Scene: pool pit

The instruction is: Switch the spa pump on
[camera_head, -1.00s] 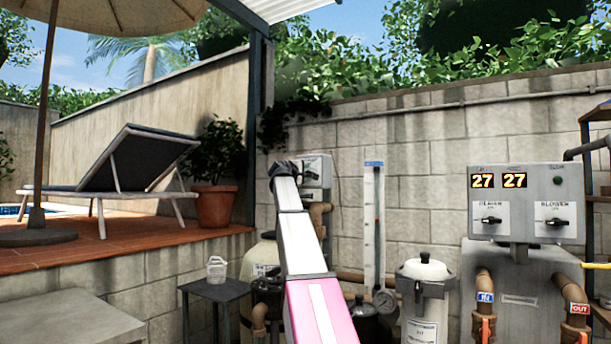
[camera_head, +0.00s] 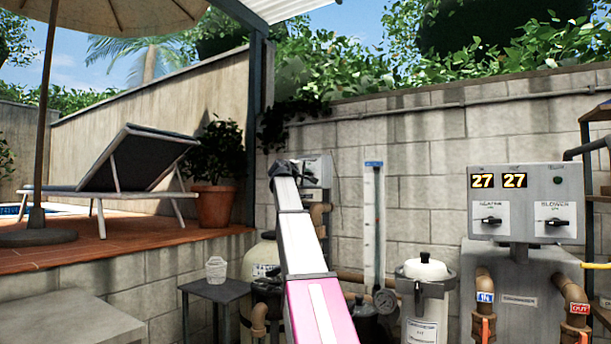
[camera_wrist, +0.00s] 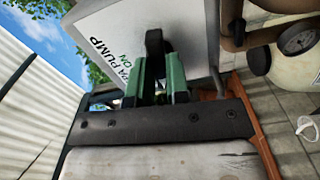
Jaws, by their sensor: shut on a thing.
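The spa pump switch box is a grey box (camera_head: 318,172) on the block wall in the head view, partly hidden by my arm. In the wrist view its white label plate (camera_wrist: 105,30) reads "PUMP" and "ON", with the first word partly cut off. A black switch knob (camera_wrist: 154,42) stands out from this plate. My gripper (camera_wrist: 155,78) has green fingers, one on each side of the knob, and is shut on it. The knob's exact pointing relative to "ON" is hard to tell.
A control box (camera_head: 522,205) at right shows "27 27" and has heater and blower knobs. A small dark table (camera_head: 215,289) holds a clear cup (camera_head: 216,268). A sun lounger is on the raised deck.

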